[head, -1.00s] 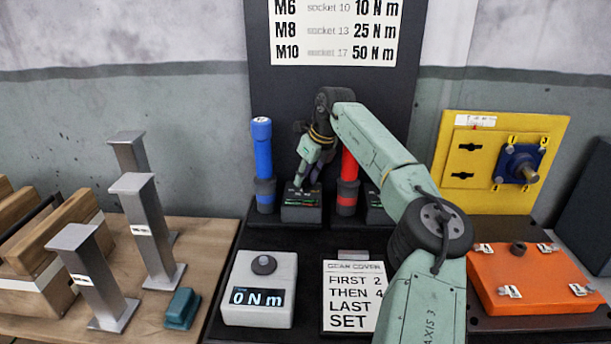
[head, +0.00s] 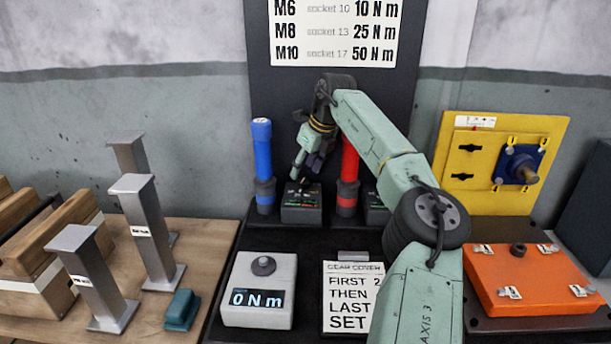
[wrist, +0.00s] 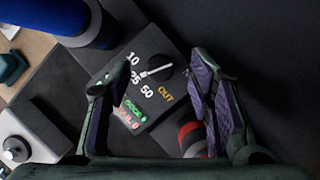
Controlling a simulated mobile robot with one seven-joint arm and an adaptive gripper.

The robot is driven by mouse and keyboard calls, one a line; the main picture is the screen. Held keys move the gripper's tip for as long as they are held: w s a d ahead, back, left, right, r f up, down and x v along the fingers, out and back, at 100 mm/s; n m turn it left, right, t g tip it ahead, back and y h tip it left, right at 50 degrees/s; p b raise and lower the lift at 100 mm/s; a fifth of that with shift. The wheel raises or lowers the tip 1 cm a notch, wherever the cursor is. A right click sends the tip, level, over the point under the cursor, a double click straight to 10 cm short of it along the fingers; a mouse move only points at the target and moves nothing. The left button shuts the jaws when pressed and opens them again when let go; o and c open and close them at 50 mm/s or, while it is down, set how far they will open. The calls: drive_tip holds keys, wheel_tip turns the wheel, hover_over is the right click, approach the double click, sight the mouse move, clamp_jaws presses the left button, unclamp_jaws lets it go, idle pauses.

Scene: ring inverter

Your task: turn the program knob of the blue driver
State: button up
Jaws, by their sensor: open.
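The blue driver (head: 263,160) stands upright in its holder, left of my gripper; part of it shows at the top left of the wrist view (wrist: 55,15). Beside it is a dark box (head: 301,214) with a round black program knob (wrist: 155,70). The knob has a white pointer line, its left end near the 10 and 25 marks; 50 and OUT are also printed around it. My gripper (wrist: 162,68) is open, its fingers on either side of the knob and apart from it in the picture. Height above the knob is unclear. In the head view my gripper (head: 302,177) hides the knob.
A red driver (head: 348,170) stands close to the right, with another dark box (head: 376,213) beyond it. A tester reading 0 N m (head: 259,290) and a sign (head: 348,300) lie in front. Steel posts (head: 150,230) stand at left.

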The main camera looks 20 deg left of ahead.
sight(306, 182)
wheel_tip(306, 182, up, 7)
idle(0.3)
drive_tip(key=shift+d, duration=0.1)
